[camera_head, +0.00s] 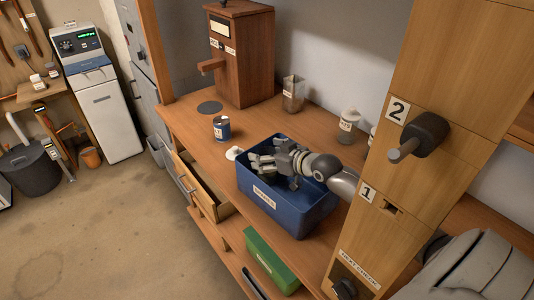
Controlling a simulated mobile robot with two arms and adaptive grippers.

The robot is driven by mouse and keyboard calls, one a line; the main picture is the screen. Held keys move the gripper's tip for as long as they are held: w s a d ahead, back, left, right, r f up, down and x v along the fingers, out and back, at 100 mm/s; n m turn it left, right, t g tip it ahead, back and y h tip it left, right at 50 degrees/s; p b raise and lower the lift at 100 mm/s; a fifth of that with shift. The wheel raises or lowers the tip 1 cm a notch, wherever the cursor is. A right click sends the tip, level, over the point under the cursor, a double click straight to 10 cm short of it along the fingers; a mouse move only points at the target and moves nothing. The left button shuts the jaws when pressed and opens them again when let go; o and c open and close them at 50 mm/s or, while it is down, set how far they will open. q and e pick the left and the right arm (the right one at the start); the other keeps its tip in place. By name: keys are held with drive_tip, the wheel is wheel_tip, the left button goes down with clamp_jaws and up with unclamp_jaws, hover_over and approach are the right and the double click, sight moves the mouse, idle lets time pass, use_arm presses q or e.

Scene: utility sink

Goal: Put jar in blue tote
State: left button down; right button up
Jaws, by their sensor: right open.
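The blue tote (322,214) stands on the wooden counter with its labelled side facing me. My right gripper (257,163) reaches in from the right and is over the tote's open top, fingers spread open. A dark shape under the fingers is too small and shaded to identify. A clear jar with a label (292,98) stands at the back of the counter. A lidded jar (348,127) stands to the right, behind the tote. I cannot tell which jar the task means. My left gripper is not in view.
A blue can (221,128) and a white round item (233,153) sit left of the tote. A wooden dispenser (243,60) stands behind. A drawer (207,192) is open below the counter. A green box (271,258) lies on the lower shelf. A wooden panel (400,170) rises at right.

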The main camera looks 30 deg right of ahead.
drive_tip(key=p+v, duration=0.5)
drive_tip(key=v, duration=0.2)
drive_tip(key=shift+p, duration=0.4)
drive_tip(key=shift+s, duration=0.1)
